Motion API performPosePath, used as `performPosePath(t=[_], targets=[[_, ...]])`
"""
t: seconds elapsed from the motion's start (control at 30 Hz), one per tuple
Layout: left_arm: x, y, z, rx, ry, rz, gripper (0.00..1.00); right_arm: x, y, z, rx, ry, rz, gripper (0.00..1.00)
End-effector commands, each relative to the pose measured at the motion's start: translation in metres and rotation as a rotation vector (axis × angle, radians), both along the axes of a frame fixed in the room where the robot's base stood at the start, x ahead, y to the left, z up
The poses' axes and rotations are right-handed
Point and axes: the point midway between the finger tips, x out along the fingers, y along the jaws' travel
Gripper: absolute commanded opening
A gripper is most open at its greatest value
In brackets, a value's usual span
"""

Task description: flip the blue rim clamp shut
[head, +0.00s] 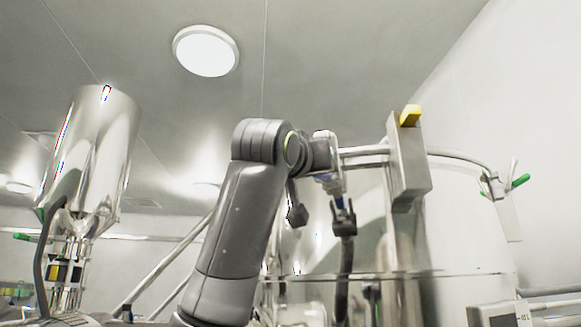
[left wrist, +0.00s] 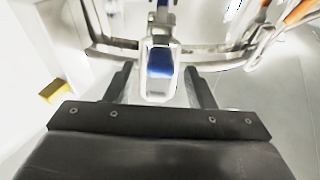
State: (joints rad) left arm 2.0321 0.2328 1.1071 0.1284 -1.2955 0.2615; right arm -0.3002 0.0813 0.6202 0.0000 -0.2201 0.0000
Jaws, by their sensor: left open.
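The blue rim clamp (left wrist: 160,62), a pale metal block with a blue face, is near the centre of the left wrist view. Whether the fingers touch the clamp cannot be told. My right gripper is not in view.
A steel vessel with a curved rim (head: 461,157) stands at the right. A metal post with a yellow top (head: 410,116) rises beside the clamp. A green-tipped handle (head: 520,181) is farther right. A shiny steel hopper (head: 92,150) stands at left.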

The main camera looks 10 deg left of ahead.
Motion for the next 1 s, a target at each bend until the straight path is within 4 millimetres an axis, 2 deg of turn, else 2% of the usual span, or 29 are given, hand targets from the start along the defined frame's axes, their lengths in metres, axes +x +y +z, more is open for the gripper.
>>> performPosePath(t=[0.03, 0.1, 0.5, 0.7, 1.0], targets=[[-0.012, 0.002, -0.008, -0.001, -0.006, -0.001, 0.49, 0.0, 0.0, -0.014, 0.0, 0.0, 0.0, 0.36], [-0.026, 0.005, -0.012, -0.001, -0.006, -0.001, 0.49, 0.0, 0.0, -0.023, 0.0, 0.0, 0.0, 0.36], [-0.11, 0.023, -0.03, -0.001, -0.005, -0.001, 0.49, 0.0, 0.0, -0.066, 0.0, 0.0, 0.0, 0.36], [-0.131, 0.028, -0.033, -0.001, -0.003, -0.001, 0.49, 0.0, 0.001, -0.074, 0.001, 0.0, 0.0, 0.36], [-0.136, 0.029, -0.032, -0.001, 0.0, -0.001, 0.49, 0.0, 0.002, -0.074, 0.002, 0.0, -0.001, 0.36]])
